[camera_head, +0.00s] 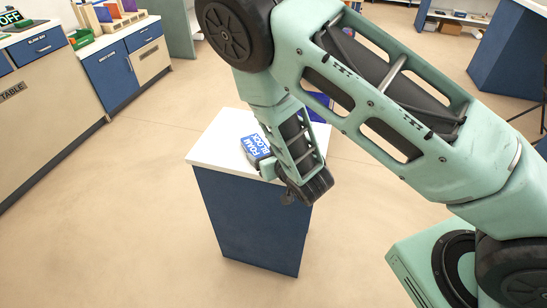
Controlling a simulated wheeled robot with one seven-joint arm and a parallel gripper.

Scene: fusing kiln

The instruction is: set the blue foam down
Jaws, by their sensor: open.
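The blue foam block (257,148), with white lettering reading "FOAM BLOCK", is on the white top (212,142) of a blue pedestal, close to its front edge. The green arm reaches down over the pedestal from the upper right. My gripper (283,180) is at the arm's end, just to the right of and in front of the block. It is open, but its fingers are mostly hidden by the wrist. I cannot tell whether they touch the block or stand around it.
A second blue item (318,99) shows partly behind my arm at the pedestal's back right. Blue-fronted cabinets (118,70) line the left side, with colored sheets in a rack (112,14) on top. The floor around the pedestal is clear.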

